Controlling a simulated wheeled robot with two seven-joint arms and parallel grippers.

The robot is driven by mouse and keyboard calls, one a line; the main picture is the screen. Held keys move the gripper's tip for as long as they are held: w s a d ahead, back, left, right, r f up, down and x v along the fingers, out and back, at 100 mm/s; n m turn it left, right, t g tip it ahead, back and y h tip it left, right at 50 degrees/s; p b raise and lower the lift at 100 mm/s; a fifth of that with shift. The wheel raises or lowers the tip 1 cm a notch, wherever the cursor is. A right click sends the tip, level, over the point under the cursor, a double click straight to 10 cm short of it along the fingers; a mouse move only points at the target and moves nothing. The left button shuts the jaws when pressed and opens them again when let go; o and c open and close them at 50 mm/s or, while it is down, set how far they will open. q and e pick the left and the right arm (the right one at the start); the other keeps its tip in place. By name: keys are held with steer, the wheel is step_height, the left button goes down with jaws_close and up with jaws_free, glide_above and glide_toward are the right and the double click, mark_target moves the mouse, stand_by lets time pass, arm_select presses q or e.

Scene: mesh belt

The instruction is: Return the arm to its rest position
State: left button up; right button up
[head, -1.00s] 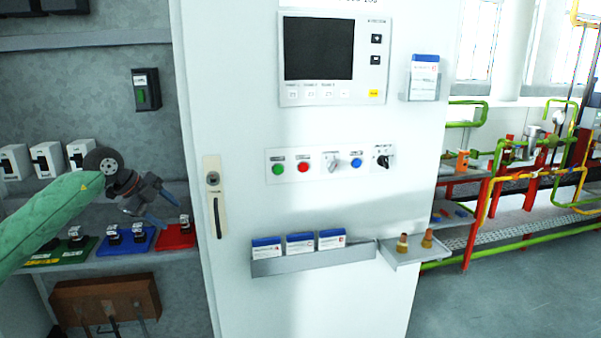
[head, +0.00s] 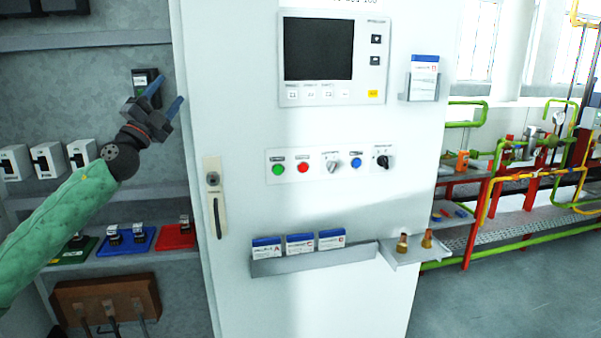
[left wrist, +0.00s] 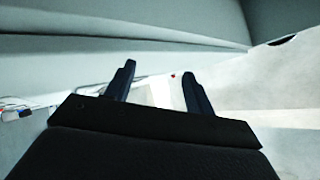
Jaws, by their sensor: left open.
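My left gripper (head: 163,98) is raised in the head view, in front of the shelf bay and beside the cabinet's left edge. Its two blue fingers point up and to the right, apart, with nothing between them. It partly covers a dark switch box (head: 143,80) on the grey back wall. In the left wrist view, the gripper's fingers (left wrist: 158,85) are also spread and empty. My left arm in its green sleeve comes in from the lower left. My right gripper is not in view.
The white cabinet (head: 235,120) stands close to the gripper's right. A card rack (head: 315,261) and a small tray with brass fittings (head: 412,259) jut from it. Blue (head: 128,240) and red (head: 176,236) trays lie on the shelf below the gripper.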

arm_select(q)
steer(key=w+a+f+n+g+y, duration=0.1)
steer(key=a+f+n+g+y, duration=0.1)
steer(key=f+n+y, duration=0.7)
steer(key=w+a+f+n+g+y, duration=0.1)
steer(key=a+f+n+g+y, duration=0.1)
steer(key=f+n+y, duration=0.8)
steer(key=s+d+f+m+g+h, duration=0.1)
steer(key=s+d+f+g+h, duration=0.2)
steer(key=f, duration=1.2)
steer(key=s+d+f+g, duration=0.3)
steer(key=s+f+g, duration=0.25)
steer(key=f, duration=0.95)
steer(key=s+d+f+n+g+h, duration=0.15)
steer(key=s+d+f, duration=0.35)
steer(key=s+f, duration=0.6)
steer(key=s+d+f+g+h, duration=0.2)
steer(key=s+d+f+g, duration=0.15)
steer(key=s+f, duration=0.75)
steer(key=s+d+f+g, duration=0.2)
steer(key=s+d+f, duration=0.1)
steer(key=s+f, duration=0.6)
steer(key=s+d+f+n+g+h, duration=0.1)
steer(key=s+d+f+g, duration=0.1)
steer(key=s+f, duration=0.6)
steer(key=s, duration=0.7)
steer(key=shift+d+f, duration=0.35)
steer(key=shift+d, duration=0.05)
